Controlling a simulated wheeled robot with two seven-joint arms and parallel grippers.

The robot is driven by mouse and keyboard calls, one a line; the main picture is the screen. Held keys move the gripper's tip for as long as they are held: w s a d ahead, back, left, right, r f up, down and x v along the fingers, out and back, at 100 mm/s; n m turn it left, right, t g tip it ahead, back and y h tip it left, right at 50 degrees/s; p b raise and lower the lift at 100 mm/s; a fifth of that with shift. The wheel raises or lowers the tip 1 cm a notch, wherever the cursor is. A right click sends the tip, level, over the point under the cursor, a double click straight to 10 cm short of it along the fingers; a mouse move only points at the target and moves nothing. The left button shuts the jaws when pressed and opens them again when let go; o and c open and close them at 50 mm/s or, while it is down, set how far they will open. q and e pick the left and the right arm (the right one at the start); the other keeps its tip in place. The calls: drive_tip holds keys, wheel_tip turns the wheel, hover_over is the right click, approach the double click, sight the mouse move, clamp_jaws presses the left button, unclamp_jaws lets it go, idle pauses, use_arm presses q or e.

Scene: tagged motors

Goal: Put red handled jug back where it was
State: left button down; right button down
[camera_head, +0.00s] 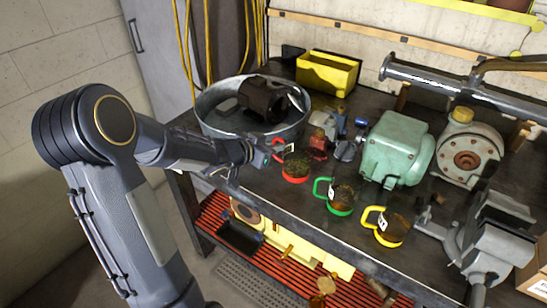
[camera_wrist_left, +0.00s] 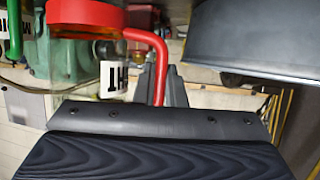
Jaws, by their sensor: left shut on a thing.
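The red handled jug (camera_head: 296,170) has a red base and dark brown contents. It is near the front edge of the dark workbench; whether it touches the top is hard to tell. My left gripper (camera_head: 262,158) reaches it from the left and is shut on its red handle. In the left wrist view the jug (camera_wrist_left: 88,14) is at the upper left, and its handle (camera_wrist_left: 152,45) runs down between the fingers (camera_wrist_left: 162,85). A white tag (camera_wrist_left: 113,80) hangs beside the handle. My right gripper is not in view.
A green jug (camera_head: 341,201) and a yellow jug (camera_head: 391,231) stand to the right along the front edge. A metal tub (camera_head: 215,122) with a motor stands behind my gripper. A green motor (camera_head: 397,148), a yellow bin (camera_head: 327,75) and a vise (camera_head: 492,240) crowd the bench.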

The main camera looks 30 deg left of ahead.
use_arm(q)
drive_tip(key=shift+w+a+f+b, duration=0.1)
drive_tip(key=shift+w+f+b, duration=0.05)
drive_tip(key=shift+f, duration=0.6)
drive_tip(key=shift+w+a+f+b, duration=0.15)
drive_tip(key=shift+w+f, duration=0.05)
drive_tip(key=shift+f, duration=0.5)
drive_tip(key=shift+w+a+f+b, duration=0.1)
drive_tip(key=shift+w+f+b, duration=0.05)
drive_tip(key=shift+f, duration=0.6)
drive_tip(key=shift+f, duration=0.15)
drive_tip(key=c, duration=1.5)
unclamp_jaws()
